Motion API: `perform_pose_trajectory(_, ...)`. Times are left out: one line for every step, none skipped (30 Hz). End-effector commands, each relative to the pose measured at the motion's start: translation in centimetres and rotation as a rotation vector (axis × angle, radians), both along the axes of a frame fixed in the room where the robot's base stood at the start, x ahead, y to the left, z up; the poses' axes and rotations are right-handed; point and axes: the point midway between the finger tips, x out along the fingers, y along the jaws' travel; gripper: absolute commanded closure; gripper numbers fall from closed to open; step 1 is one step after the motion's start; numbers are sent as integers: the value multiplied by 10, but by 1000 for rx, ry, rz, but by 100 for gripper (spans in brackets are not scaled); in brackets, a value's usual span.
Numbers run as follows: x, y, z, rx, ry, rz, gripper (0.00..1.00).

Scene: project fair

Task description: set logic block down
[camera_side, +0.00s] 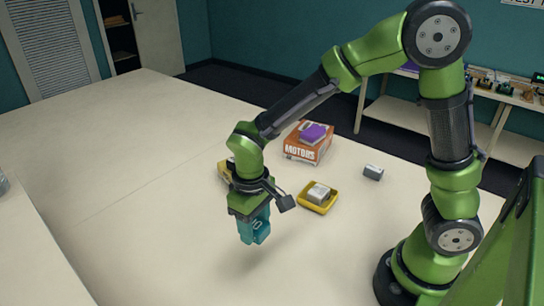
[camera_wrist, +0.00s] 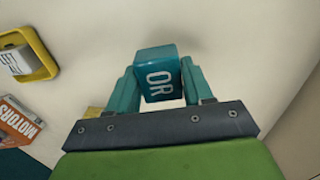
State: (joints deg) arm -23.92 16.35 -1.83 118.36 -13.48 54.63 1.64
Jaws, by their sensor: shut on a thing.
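The logic block (camera_wrist: 158,76) is teal with white "OR" lettering. My gripper (camera_wrist: 159,88) is shut on it, with one finger on each side of the block. In the side view my gripper (camera_side: 249,212) points down and holds the logic block (camera_side: 254,229) over the pale table (camera_side: 150,190). A soft shadow lies on the table below the block, so it appears to be held above the surface. The exact height cannot be told.
A yellow tray (camera_side: 316,205) with a grey-white block in it stands right of my gripper. Behind are an orange MOTORS box (camera_side: 302,153) with a purple item (camera_side: 313,133) on top, and a small grey block (camera_side: 373,172). A yellow object (camera_side: 223,171) is partly hidden behind my arm. The table's left is clear.

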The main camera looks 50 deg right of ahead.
Motion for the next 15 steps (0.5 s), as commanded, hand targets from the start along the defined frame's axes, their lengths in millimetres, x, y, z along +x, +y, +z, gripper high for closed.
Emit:
perform_pose_trajectory(-11, 14, -6, -2, 2, 17, 80)
perform_pose_trajectory(-17, 20, -9, -3, 2, 17, 80)
perform_pose_trajectory(-23, 27, -12, -4, -1, 14, 80)
perform_pose_trajectory(-28, 31, -15, -3, -3, 8, 80)
perform_pose_trajectory(-31, 33, -17, -3, -6, -4, 80)
perform_pose_trajectory(-33, 35, -19, -1, -9, -21, 80)
perform_pose_trajectory(-33, 35, -20, 0, -13, -40, 80)
perform_pose_trajectory(-33, 35, -21, 1, -15, -54, 80)
perform_pose_trajectory(-32, 35, -22, 3, -20, -71, 80)
perform_pose_trajectory(-29, 36, -22, 4, -23, -80, 80)
perform_pose_trajectory(-26, 38, -22, 6, -26, -87, 80)
perform_pose_trajectory(-21, 41, -23, 5, -26, -92, 80)
perform_pose_trajectory(-16, 43, -24, 6, -27, -95, 80)
perform_pose_trajectory(-10, 47, -25, 6, -27, -96, 80)
perform_pose_trajectory(-1, 52, -26, 6, -28, -96, 80)
